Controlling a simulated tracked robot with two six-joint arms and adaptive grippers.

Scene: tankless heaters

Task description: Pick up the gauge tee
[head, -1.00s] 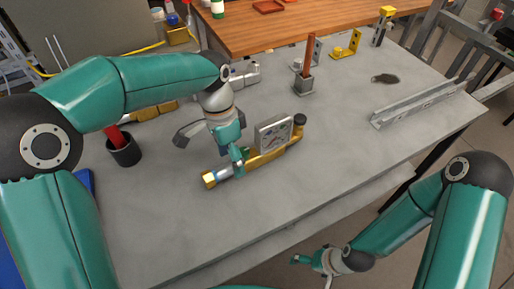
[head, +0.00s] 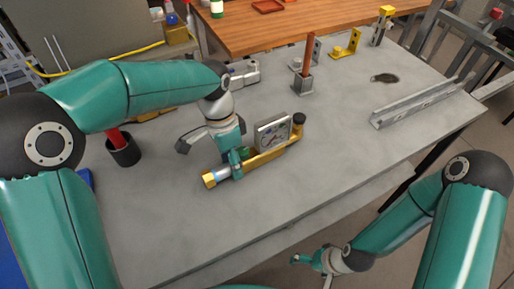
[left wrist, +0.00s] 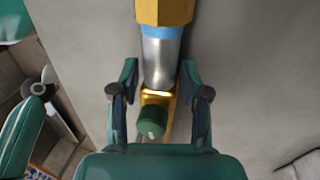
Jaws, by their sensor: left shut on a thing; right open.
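The gauge tee (head: 266,158) lies across the grey workbench. It has a brass body, a square gauge, a silver section and a brass hex end at the left, and a dark round cap at the right. My left gripper (head: 233,168) is shut on it near the silver section. In the left wrist view my left gripper (left wrist: 160,100) has a finger on each side of the gauge tee (left wrist: 160,62), with a green knob (left wrist: 152,122) between the fingers. I cannot tell whether the tee is clear of the bench. My right gripper (head: 312,259) is open and empty beyond the bench's front edge.
A black cup (head: 124,152) with a red thing in it stands at the left. A grey block with a brown post (head: 303,82) stands behind the tee. A metal channel (head: 415,104) lies at the right. The bench's front and middle right are clear.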

